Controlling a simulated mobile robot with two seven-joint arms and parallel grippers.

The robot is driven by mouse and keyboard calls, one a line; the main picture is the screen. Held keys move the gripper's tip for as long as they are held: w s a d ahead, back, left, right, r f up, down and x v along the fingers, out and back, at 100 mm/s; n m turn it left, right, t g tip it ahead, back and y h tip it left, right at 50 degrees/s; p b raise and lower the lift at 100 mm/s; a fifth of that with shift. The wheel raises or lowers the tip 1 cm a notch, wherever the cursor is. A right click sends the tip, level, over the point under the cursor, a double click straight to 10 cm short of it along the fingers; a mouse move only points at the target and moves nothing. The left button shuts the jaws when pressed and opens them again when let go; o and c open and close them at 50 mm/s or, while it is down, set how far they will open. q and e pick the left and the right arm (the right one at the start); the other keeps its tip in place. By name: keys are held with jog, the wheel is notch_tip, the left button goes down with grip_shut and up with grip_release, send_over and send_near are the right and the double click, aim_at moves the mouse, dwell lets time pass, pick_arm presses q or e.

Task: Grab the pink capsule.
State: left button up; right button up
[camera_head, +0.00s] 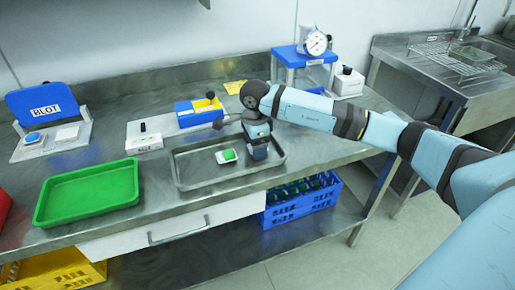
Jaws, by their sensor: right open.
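I cannot make out a pink capsule in the head view; it may be hidden behind my arm or gripper, or too small to see. My right gripper (258,153) points down over the right part of a shallow metal tray (190,179). Its jaws are open, and anything between them is too small to tell. A small white dish with a green item (228,155) sits in the tray, just left of the gripper. My left gripper is not in view.
A green tray (88,192) lies at left, near the front edge. A blue BLOT board (42,104), a white box (144,143), a blue and yellow box (199,112) and a dial gauge (316,43) stand behind. A blue crate (303,199) is below the counter.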

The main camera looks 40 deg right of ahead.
jog(key=c, duration=1)
jog(key=shift+r, duration=0.1)
